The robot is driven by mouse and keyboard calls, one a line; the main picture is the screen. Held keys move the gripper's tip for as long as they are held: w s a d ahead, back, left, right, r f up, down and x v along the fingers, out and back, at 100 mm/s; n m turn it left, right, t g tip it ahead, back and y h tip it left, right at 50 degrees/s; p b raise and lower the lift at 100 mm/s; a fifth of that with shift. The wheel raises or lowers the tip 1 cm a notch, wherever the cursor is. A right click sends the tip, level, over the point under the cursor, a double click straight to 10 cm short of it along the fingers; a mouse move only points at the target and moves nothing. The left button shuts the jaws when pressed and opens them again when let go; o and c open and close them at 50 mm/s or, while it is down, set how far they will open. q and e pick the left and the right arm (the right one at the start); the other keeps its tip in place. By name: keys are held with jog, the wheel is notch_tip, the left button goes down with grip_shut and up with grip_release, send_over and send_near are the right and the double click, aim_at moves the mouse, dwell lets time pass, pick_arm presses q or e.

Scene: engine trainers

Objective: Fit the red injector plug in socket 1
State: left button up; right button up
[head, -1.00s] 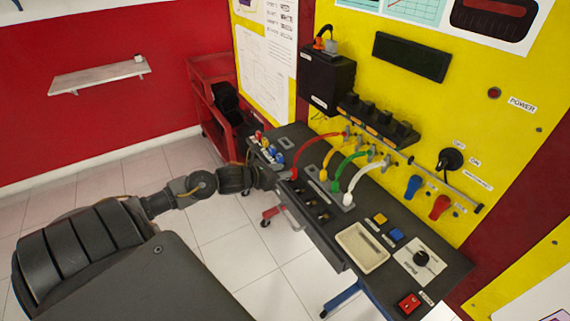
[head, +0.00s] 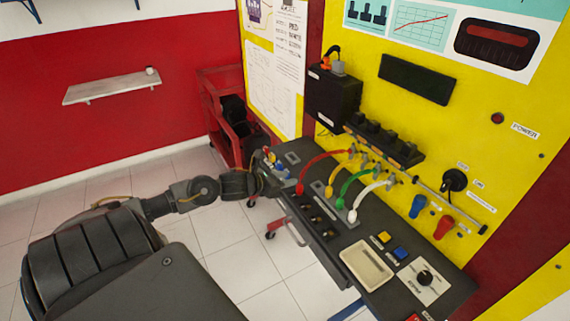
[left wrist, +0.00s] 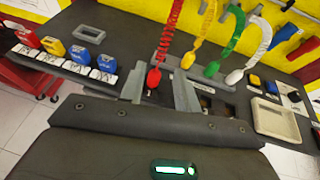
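The red injector plug (head: 299,189) is on its coiled red cable near the front of the dark bench, apart from the grey strip (head: 345,211) that bears the yellow, green and white plugs. In the left wrist view the red plug (left wrist: 153,78) shows upright between my left gripper's (left wrist: 157,90) two fingers, with space on both sides. The fingers are spread. In the head view my left gripper (head: 275,184) is at the bench's left end, just left of the plug. A row of dark sockets (head: 320,222) lies in front of the strip. I cannot tell whether the plug is seated.
Blue, yellow and red connectors (left wrist: 55,47) stand on a labelled ledge left of the gripper. A beige tray (head: 367,265) and buttons are to the right on the bench. The cables arch up to the back rail. A red cart (head: 228,118) stands behind.

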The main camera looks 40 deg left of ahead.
pick_arm(q)
jog(key=shift+r, duration=0.1)
jog(key=o, duration=0.6)
jog(key=shift+s, duration=0.1)
jog(key=shift+b+v, duration=0.85)
jog(key=shift+v, duration=4.5)
